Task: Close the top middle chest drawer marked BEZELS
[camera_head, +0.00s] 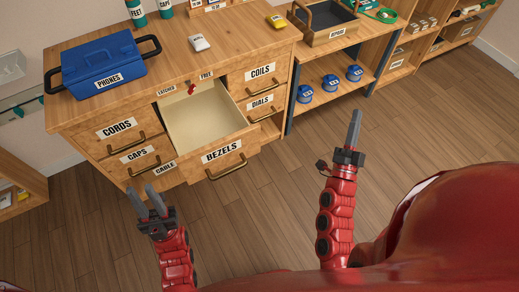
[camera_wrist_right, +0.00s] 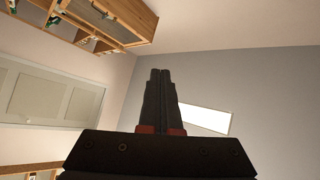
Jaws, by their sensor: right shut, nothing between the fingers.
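The drawer marked BEZELS (camera_head: 222,152) is pulled well out from the top middle of the wooden chest (camera_head: 85,122). Its inside looks empty, and a handle sits on its front below the label. A red latch knob (camera_head: 192,89) sits above the opening, between the LATCHED and FREE labels. My left gripper (camera_head: 145,203) is open and empty, in front of the chest's left part, apart from the drawer. My right gripper (camera_head: 355,128) is shut and empty, to the right of the drawer and apart from it. The right wrist view shows its shut fingers (camera_wrist_right: 158,98) pointing up.
A blue PHONES box (camera_head: 100,65) and a small white object (camera_head: 199,42) stand on the chest top. Drawers marked CORDS, CAPS, COILS and DIALS (camera_head: 262,102) look shut. A shelf with blue spools (camera_head: 330,83) stands to the right. The wooden floor (camera_head: 270,210) in front is clear.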

